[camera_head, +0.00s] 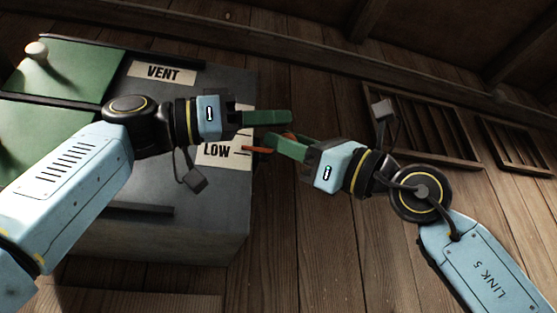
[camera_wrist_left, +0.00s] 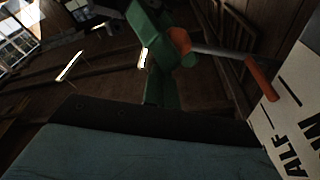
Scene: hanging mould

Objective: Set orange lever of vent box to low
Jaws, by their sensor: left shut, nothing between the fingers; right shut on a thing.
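The grey vent box (camera_head: 215,235) stands at the left in the head view, with a VENT label (camera_head: 163,72) and a LOW label (camera_head: 217,151). The lever's orange pointer (camera_head: 257,150) lies beside the word LOW. In the left wrist view the orange pointer (camera_wrist_left: 261,78) joins a grey rod (camera_wrist_left: 222,52) that runs to an orange knob (camera_wrist_left: 180,40) among green fingers. My right gripper (camera_head: 287,146) is shut on the orange lever at that knob, partly hidden. My left gripper (camera_head: 266,117) is shut and empty, just above the right one, and covers part of the label scale.
Green panels (camera_head: 72,68) with a white knob (camera_head: 36,50) are at the box's left. A plank wall (camera_head: 330,240) lies behind, with slatted vents (camera_head: 425,130) at the right. The two grippers are close together, with little room between them.

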